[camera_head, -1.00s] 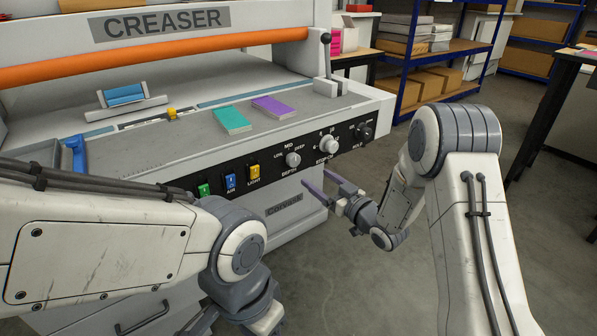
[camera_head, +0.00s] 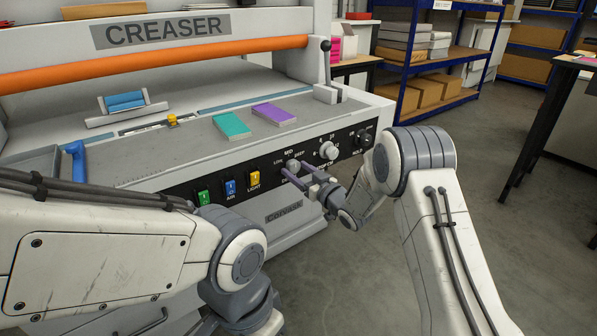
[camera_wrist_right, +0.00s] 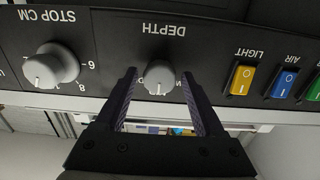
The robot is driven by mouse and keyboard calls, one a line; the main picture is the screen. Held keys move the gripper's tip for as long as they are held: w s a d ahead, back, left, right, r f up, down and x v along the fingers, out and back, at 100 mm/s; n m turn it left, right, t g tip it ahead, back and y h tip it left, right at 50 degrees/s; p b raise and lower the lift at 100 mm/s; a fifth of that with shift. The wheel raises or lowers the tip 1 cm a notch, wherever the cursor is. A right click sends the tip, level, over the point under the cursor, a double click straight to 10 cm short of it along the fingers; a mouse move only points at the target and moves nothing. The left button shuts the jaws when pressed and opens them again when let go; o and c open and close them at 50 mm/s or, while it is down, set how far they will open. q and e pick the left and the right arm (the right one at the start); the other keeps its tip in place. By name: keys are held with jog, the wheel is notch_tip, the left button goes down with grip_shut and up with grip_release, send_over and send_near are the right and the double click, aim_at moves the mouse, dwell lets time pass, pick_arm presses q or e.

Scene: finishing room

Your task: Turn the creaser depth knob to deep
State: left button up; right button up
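The depth knob (camera_head: 293,165) is a small grey knob on the creaser's black front panel, under the labels LOW, MID and DEEP. In the upside-down right wrist view the depth knob (camera_wrist_right: 159,77) has a white pointer line at its lower side, roughly toward the MID side; the labels there are mostly hidden. My right gripper (camera_head: 290,172) is open at the knob. In the wrist view the right gripper's (camera_wrist_right: 160,80) fingers stand one on each side of the knob, with visible gaps. My left arm is at lower left; its fingers are out of view.
The stop knob (camera_head: 328,150) and hold knob (camera_head: 364,138) sit right of the depth knob. Green, blue and yellow (camera_head: 254,179) switches sit left of it. Teal (camera_head: 231,124) and purple (camera_head: 274,114) stacks lie on the creaser bed. Floor to the right is open.

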grip_shut()
jog(key=shift+m, duration=0.3)
jog(key=m+p, duration=0.2)
jog(key=m, duration=0.4)
jog(key=shift+r+p, duration=0.1)
jog(key=shift+p, duration=0.3)
jog(key=shift+m+p, duration=0.9)
jog(key=shift+m, duration=1.7)
jog(key=shift+o, duration=1.9)
grip_release()
